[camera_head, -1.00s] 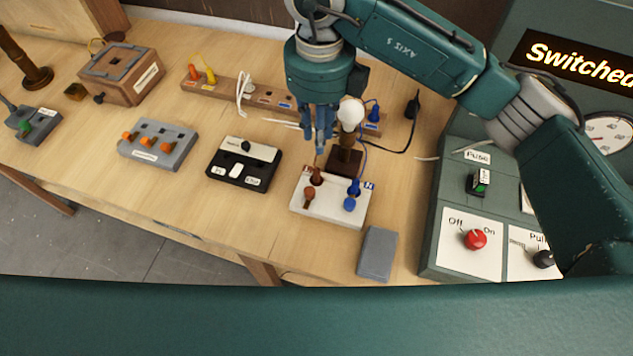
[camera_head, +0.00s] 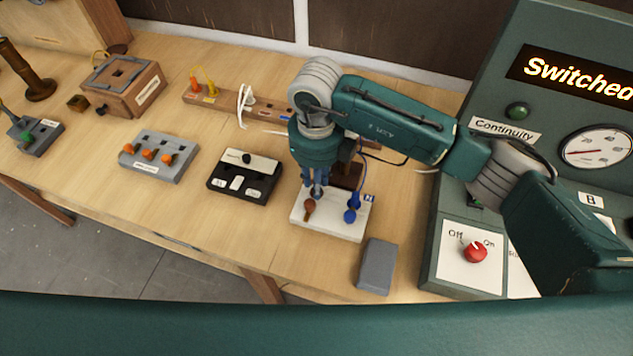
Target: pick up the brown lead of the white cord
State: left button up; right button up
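The white terminal block (camera_head: 333,227) sits near the bench's front edge. My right gripper (camera_head: 316,192) points straight down over its left part, with the fingertips close to the brown connectors. A brown connector (camera_head: 309,206) shows just in front of the fingertips; another brown one is hidden behind them. I cannot tell whether the fingers touch or hold a lead, nor how far apart they are. The white cord (camera_head: 245,98) hangs in loops at the wooden socket strip; its brown lead is not clearly visible. My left gripper is not in view.
Blue connectors (camera_head: 350,214) stand on the block's right side. A grey box (camera_head: 377,267) lies to the front right, and the green test panel (camera_head: 432,262) stands to the right. A black switch box (camera_head: 213,183) stands left.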

jog(key=shift+f, duration=0.75)
grip_shut()
